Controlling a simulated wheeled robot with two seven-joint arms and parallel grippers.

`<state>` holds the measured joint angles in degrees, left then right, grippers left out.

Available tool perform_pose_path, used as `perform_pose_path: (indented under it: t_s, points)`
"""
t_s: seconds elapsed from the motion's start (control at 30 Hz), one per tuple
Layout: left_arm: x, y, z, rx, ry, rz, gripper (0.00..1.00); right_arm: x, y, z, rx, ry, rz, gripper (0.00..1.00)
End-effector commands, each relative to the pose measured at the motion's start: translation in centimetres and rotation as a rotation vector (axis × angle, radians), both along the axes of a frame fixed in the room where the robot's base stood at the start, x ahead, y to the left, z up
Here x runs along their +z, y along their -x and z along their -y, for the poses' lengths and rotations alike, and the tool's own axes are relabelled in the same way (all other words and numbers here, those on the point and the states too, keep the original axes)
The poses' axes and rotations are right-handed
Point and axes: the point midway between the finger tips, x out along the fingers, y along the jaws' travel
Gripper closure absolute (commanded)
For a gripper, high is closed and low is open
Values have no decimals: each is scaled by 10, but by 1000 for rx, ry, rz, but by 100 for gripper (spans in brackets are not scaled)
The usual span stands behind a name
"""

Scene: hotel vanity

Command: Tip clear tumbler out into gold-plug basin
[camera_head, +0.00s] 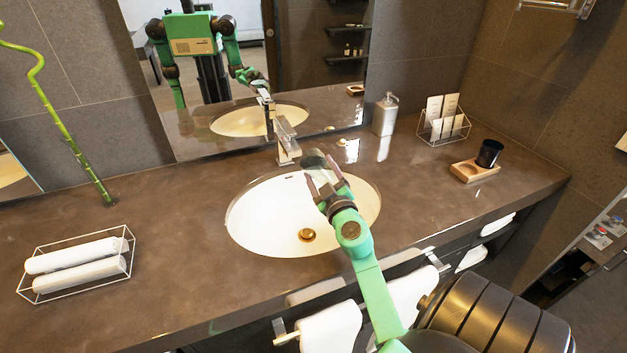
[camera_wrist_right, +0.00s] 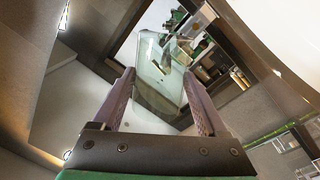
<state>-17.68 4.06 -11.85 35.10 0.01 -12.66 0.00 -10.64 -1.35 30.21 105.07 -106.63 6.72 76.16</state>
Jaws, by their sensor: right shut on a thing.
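The clear tumbler (camera_head: 314,158) is held over the back part of the white basin (camera_head: 262,215), near the tap. The basin has a gold plug (camera_head: 307,235) in its bottom. My right gripper (camera_head: 321,168) is shut on the tumbler, its fingers on either side of the glass. In the right wrist view the tumbler (camera_wrist_right: 158,85) sits between the two fingers and looks tilted. I cannot tell whether anything is in it or coming out of it. My left gripper is not in view.
A metal tap (camera_head: 287,142) stands behind the basin, close to the tumbler. A soap dispenser (camera_head: 385,114), a wire rack (camera_head: 444,123) and a dark cup (camera_head: 489,153) on a wooden tray stand right. Rolled towels (camera_head: 75,262) lie left. The counter left of the basin is mostly clear.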

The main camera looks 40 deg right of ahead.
Motion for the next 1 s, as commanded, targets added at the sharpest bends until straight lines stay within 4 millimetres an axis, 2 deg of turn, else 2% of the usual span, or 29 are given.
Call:
perform_pose_path:
  t_s: [0.03,0.13,0.33,0.4,0.63,0.8,1.0]
  points:
    - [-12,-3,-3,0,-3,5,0,-6,1,4,0,70,-19,100]
    - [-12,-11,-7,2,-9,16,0,1,-1,-4,1,277,-91,100]
    - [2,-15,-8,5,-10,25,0,11,-5,-16,3,642,-218,100]
    - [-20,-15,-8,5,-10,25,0,-9,-5,-16,1,741,-255,100]
    - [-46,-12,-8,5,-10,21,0,-29,-6,-17,2,1132,-393,100]
    - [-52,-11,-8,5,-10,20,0,-33,-5,-14,1,1289,-448,100]
    - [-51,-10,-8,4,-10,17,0,-32,-5,-14,1,1313,-456,100]
